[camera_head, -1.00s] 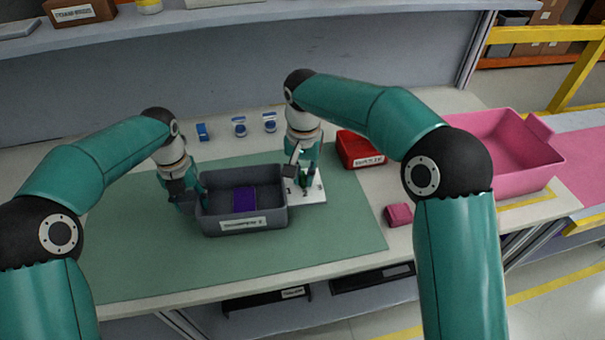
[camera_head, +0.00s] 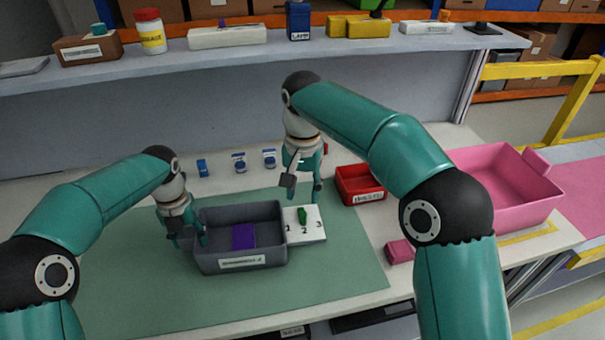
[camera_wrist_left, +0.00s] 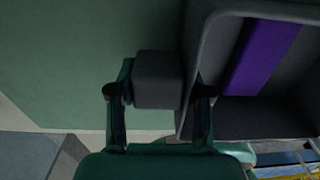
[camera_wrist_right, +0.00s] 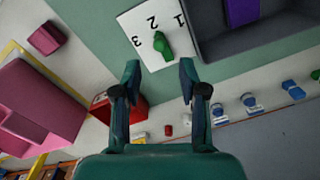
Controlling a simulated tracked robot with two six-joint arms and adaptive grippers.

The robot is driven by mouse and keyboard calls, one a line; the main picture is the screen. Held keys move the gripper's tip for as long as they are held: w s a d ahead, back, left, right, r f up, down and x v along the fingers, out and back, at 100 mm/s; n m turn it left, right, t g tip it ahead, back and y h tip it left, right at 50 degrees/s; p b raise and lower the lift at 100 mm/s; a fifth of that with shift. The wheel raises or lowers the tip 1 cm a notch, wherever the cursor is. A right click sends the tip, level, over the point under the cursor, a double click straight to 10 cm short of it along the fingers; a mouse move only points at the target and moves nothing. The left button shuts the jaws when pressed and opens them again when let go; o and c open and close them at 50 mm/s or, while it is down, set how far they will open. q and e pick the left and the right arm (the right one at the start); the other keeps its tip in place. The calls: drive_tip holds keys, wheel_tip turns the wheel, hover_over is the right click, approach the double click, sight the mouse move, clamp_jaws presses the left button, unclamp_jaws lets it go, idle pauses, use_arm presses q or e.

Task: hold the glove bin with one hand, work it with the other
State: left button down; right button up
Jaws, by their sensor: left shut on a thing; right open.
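The grey glove bin (camera_head: 274,256) stands on the green mat with a purple strip (camera_head: 243,237) inside; its label is too blurred to read. My left gripper (camera_head: 186,236) is at the bin's left side. In the left wrist view its fingers (camera_wrist_left: 158,80) are shut on a dark grey block-like grip beside the bin wall (camera_wrist_left: 213,70). A white plate marked 1, 2, 3 (camera_head: 311,238) adjoins the bin's right side. A green knob (camera_head: 302,215) on it stands by the 2, also in the right wrist view (camera_wrist_right: 162,46). My right gripper (camera_head: 304,192) is open and empty above and behind the plate.
A red bin (camera_head: 361,187) stands right of the plate. A pink block (camera_head: 400,251) and a large pink tub (camera_head: 506,205) are further right. Several small blue items (camera_head: 240,163) line the back. A shelf (camera_head: 200,66) runs behind. The mat's front is clear.

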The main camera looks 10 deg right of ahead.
sight(303, 213)
wheel_tip(303, 213, up, 5)
drive_tip(key=shift+f, duration=0.1)
idle(0.4)
use_arm(q)
drive_tip(key=shift+c, duration=2)
unclamp_jaws()
drive_tip(key=shift+r, duration=0.1)
